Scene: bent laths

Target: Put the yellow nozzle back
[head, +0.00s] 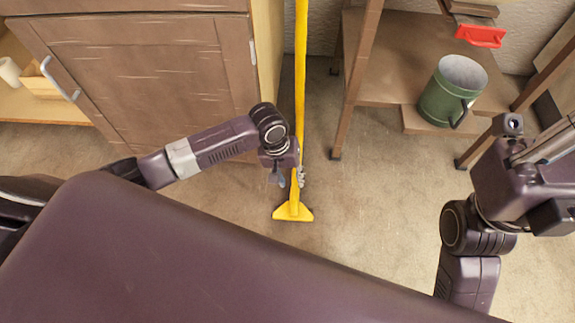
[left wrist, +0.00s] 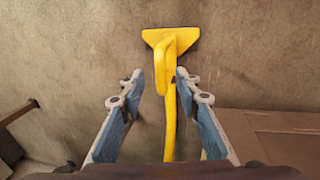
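The yellow nozzle (head: 293,212) has a flat flared foot close to the floor, with a long yellow tube (head: 301,60) running up past the top edge of the head view. My left gripper (head: 288,178) is at the tube's lower end, just above the foot. In the left wrist view, its blue-padded fingers (left wrist: 158,82) are open, with the yellow nozzle (left wrist: 172,42) in line between them and gaps on both sides. Whether the tube is fully between the pads in depth is unclear. My right gripper (head: 512,125) is at the right; its fingers are not clear.
A brown cabinet (head: 140,70) stands left of the tube. A shelf unit (head: 385,60) stands right, holding a green mug-like can (head: 452,92) and a red-handled thing (head: 481,36). Bare floor (head: 370,200) lies between them and my base.

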